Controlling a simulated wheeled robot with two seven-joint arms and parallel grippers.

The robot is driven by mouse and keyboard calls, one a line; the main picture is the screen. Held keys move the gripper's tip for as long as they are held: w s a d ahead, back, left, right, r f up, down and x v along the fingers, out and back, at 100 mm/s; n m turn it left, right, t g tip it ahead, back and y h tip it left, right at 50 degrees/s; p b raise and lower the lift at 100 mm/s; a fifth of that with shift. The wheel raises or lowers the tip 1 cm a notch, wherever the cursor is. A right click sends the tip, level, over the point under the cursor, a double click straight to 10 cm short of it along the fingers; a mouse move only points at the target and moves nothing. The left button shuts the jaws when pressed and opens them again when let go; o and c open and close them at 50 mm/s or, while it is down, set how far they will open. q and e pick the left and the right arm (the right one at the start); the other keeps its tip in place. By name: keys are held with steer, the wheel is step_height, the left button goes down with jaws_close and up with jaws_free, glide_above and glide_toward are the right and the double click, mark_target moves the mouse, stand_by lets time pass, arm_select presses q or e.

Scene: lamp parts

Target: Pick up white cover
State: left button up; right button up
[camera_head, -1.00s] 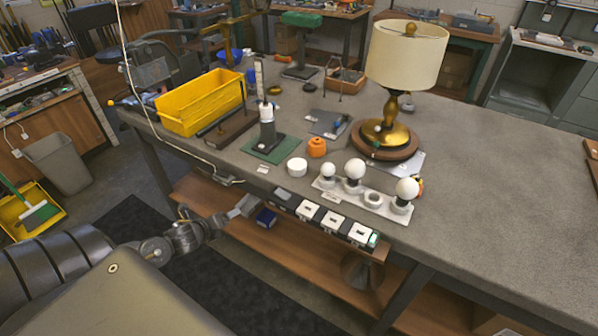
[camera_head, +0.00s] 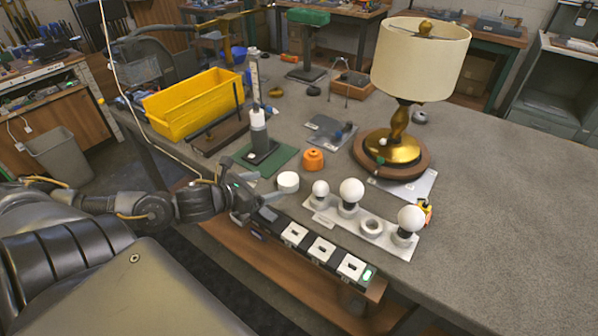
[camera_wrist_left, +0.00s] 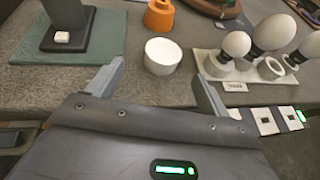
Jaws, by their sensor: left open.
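The white cover (camera_head: 288,182) is a small, round, short cylinder standing on the grey table near its front edge. In the left wrist view the white cover (camera_wrist_left: 163,56) lies ahead of my open fingers, roughly between their lines. My left gripper (camera_head: 272,191) is open and empty at the table's front edge, close to the cover on its near-left side. Its two fingertips also show in the left wrist view (camera_wrist_left: 154,80). I see no contact with the cover. My right gripper is not in view.
An orange part (camera_head: 313,160) stands just behind the cover. A white holder (camera_head: 325,216) with several bulbs is to the right. The lamp (camera_head: 404,150) stands behind. A row of switch modules (camera_head: 321,249) lines the front edge.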

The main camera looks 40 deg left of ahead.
mark_target(289, 178)
arm_select(q)
steer(key=shift+w, duration=0.6)
steer(key=shift+b+x, duration=0.95)
steer(key=shift+x, duration=0.15)
steer(key=x, duration=0.2)
steer(key=shift+w+d, duration=0.15)
steer(key=shift+w, duration=0.1)
steer(key=shift+f, duration=0.1)
steer(key=shift+w, duration=0.35)
steer(key=shift+w+d+f, duration=0.1)
steer(key=shift+w+d, duration=0.1)
steer(key=shift+w, duration=0.15)
steer(key=x, duration=0.4)
steer(key=shift+d, duration=0.3)
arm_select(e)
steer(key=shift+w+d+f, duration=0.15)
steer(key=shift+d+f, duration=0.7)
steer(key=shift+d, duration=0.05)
